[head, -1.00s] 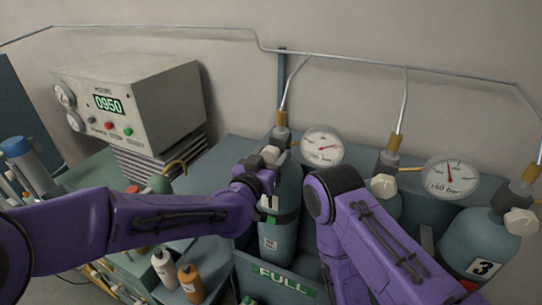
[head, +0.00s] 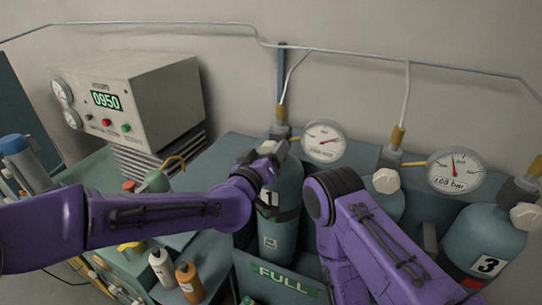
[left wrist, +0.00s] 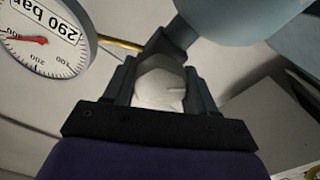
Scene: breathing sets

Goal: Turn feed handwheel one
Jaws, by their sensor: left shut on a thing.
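Feed handwheel one is a pale knob on the valve of the teal cylinder marked 1 (head: 283,215), left of the other cylinders. In the left wrist view the handwheel (left wrist: 160,85) sits between the two dark fingers. My left gripper (head: 270,155) is shut on it; in the head view the gripper hides most of the handwheel. The gauge beside it (head: 323,142) also shows in the left wrist view (left wrist: 45,38), marked 290 bar with a red needle. My right arm stands in front of cylinder two; its gripper is not in view.
Handwheel two (head: 386,181) and handwheel three (head: 527,216) are on cylinders to the right, with a 160 bar gauge (head: 455,172) between them. A grey machine (head: 130,100) reading 0950 stands at the left. Bottles (head: 162,268) stand at the front. A FULL sign (head: 283,278) marks the rack front.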

